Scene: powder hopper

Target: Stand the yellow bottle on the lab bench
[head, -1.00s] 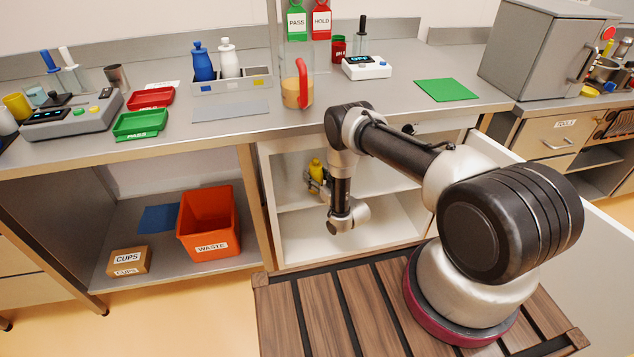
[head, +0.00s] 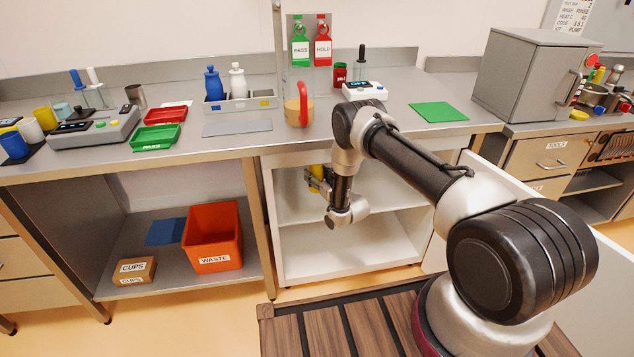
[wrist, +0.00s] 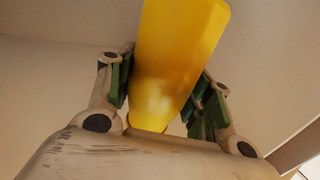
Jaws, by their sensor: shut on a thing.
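The yellow bottle (head: 317,172) is inside the open white cabinet under the bench, above its shelf. My gripper (head: 319,182) is shut on it; my arm reaches down in front of the cabinet. In the wrist view the yellow bottle (wrist: 172,60) stands between the two green-padded fingers of my gripper (wrist: 165,88), slightly tilted in the picture. Whether its base touches the shelf I cannot tell. The lab bench (head: 385,128) is the grey top above the cabinet.
Bare bench lies around the mat. The cabinet's open door (head: 500,185) stands at right.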

